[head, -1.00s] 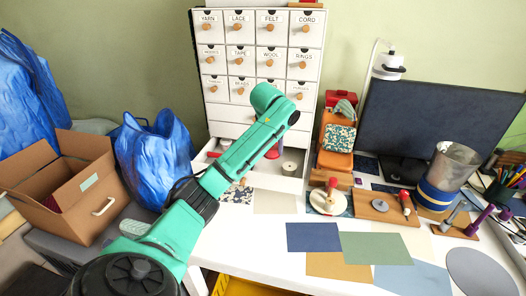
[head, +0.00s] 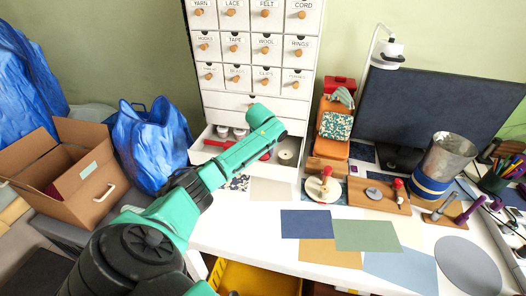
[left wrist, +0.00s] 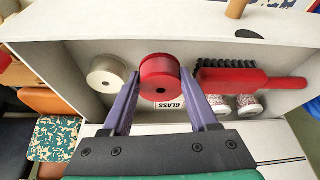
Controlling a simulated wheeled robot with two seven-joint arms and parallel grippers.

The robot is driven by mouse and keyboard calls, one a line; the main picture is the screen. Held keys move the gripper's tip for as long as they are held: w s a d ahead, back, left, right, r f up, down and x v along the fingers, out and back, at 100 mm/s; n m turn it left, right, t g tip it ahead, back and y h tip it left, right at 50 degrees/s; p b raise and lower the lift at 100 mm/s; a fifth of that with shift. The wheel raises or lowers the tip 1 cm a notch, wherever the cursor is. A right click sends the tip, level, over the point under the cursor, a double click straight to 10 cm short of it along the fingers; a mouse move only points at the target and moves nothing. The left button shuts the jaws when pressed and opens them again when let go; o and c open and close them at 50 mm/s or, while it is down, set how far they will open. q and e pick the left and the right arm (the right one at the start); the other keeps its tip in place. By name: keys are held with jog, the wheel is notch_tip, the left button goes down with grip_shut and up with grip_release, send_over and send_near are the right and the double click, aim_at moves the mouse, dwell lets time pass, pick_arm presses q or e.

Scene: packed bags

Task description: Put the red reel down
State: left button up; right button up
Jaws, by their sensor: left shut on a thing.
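The red reel (left wrist: 160,78) is between the two purple fingers of my left gripper (left wrist: 161,92) in the left wrist view. The gripper is shut on it, over the open drawer (left wrist: 85,55). I cannot tell whether the reel touches the drawer floor. A white reel (left wrist: 108,77) lies in the drawer to its left, apart from it. A brush with a red back (left wrist: 240,79) lies to its right. In the head view my arm hides the gripper, and a bit of red (head: 266,156) shows below it. My right gripper is not in view.
Lidded jars (left wrist: 247,104) stand in the drawer beside the brush. The cabinet (head: 250,100) rises behind the drawer. An orange pouch stack (head: 333,145) stands right of it. A blue bag (head: 150,145) and a cardboard box (head: 60,180) are at the left.

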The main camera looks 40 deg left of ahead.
aim_at(263, 158)
pick_arm(q)
notch_tip(263, 158, down, 3)
jog(key=shift+f, duration=0.15)
jog(key=o, duration=1.3)
jog(key=v, duration=1.2)
